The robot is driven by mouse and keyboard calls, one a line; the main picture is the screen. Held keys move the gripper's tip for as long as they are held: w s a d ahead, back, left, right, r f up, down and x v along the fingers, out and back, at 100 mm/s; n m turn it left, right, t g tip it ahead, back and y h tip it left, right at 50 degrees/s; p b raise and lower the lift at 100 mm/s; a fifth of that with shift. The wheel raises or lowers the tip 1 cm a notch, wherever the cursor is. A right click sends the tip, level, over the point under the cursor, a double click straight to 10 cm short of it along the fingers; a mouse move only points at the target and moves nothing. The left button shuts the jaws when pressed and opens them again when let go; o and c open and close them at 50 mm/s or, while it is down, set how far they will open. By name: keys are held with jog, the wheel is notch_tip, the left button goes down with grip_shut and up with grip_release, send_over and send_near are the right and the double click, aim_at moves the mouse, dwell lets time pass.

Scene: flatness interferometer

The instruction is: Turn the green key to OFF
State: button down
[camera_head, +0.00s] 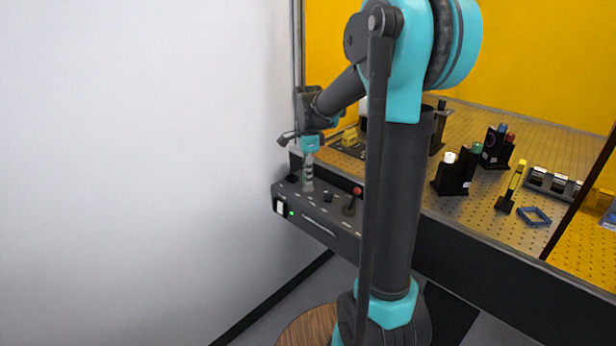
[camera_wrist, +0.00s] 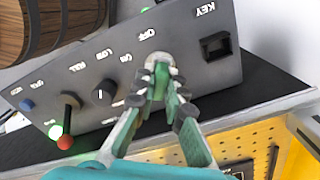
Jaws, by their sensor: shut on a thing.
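The green key (camera_wrist: 160,80) stands in a round metal lock on the sloped face of a dark control box (camera_head: 328,222). In the wrist view the lock lies between the printed OFF and ON labels and the KEY label. My gripper (camera_wrist: 159,97) is shut on the key, with a finger on each side of it. In the head view my gripper (camera_head: 308,180) points down onto the box near its left end. There the key is hidden by the fingers, and its exact turn angle is hard to tell.
A lever with a red ball (camera_head: 357,191), a black knob (camera_wrist: 104,92) and a blue button (camera_wrist: 26,105) share the panel. A black rocker switch (camera_wrist: 216,45) is close to the key. A perforated bench (camera_head: 470,215) with holders and tools lies behind; a white wall (camera_head: 140,160) stands left.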

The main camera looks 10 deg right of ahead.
jog(key=shift+m, duration=2.4)
jog(key=shift+m, duration=1.2)
